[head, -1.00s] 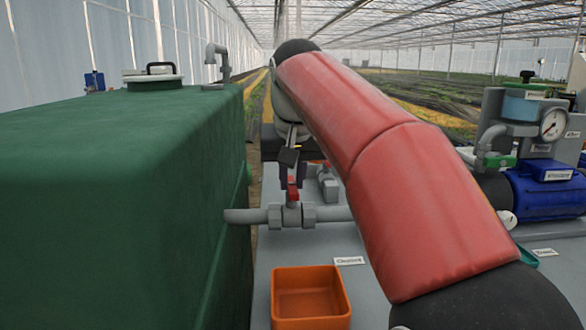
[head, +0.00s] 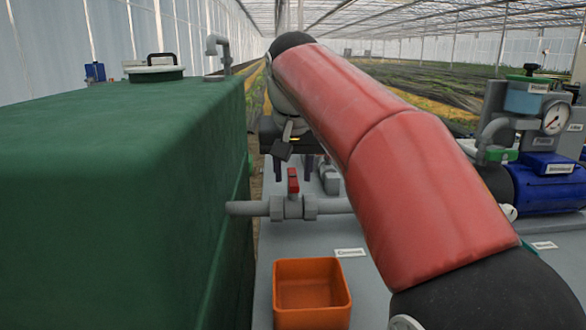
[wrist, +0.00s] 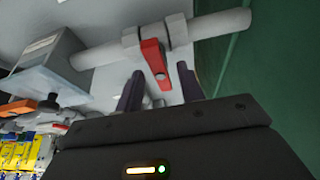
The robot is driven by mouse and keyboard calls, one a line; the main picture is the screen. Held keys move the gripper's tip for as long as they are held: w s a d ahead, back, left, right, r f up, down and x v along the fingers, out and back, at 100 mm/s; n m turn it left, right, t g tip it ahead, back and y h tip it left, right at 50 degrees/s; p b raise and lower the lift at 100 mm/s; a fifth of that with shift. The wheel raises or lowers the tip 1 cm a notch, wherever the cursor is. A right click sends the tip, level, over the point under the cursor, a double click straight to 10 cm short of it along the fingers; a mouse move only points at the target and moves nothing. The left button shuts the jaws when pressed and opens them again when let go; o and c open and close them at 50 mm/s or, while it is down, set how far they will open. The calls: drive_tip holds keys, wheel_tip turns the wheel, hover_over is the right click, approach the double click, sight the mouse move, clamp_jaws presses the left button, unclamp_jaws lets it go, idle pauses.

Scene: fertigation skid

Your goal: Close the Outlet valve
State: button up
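A valve with a red lever handle (head: 293,181) sits on the grey pipe (head: 246,208) that comes out of the green tank. The lever stands crosswise to the pipe. I cannot read the nearby label (head: 350,252), so I cannot confirm that this is the Outlet valve. My gripper (head: 294,163) is just behind the lever in the head view, partly hidden by my arm. In the wrist view, my gripper (wrist: 160,76) is open, with its two dark fingers apart. The red lever (wrist: 153,60) shows between the fingertips, and I see no clear contact.
The green tank (head: 120,190) fills the left side, close to the pipe. An orange bin (head: 311,294) stands on the grey deck in front of the valve. A blue pump (head: 548,184) and a gauge (head: 556,118) are at the right.

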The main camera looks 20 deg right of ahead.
sight(293, 184)
drive_tip(key=shift+r, duration=0.1)
drive_tip(key=p+v, duration=0.1)
drive_tip(key=v, duration=0.5)
drive_tip(key=shift+s+r+p, duration=0.1)
drive_tip(key=shift+p, duration=0.25)
drive_tip(key=shift+s+a+r, duration=0.1)
drive_tip(key=shift+s+r, duration=0.2)
drive_tip(key=shift+r, duration=0.3)
drive_tip(key=shift+s, duration=0.1)
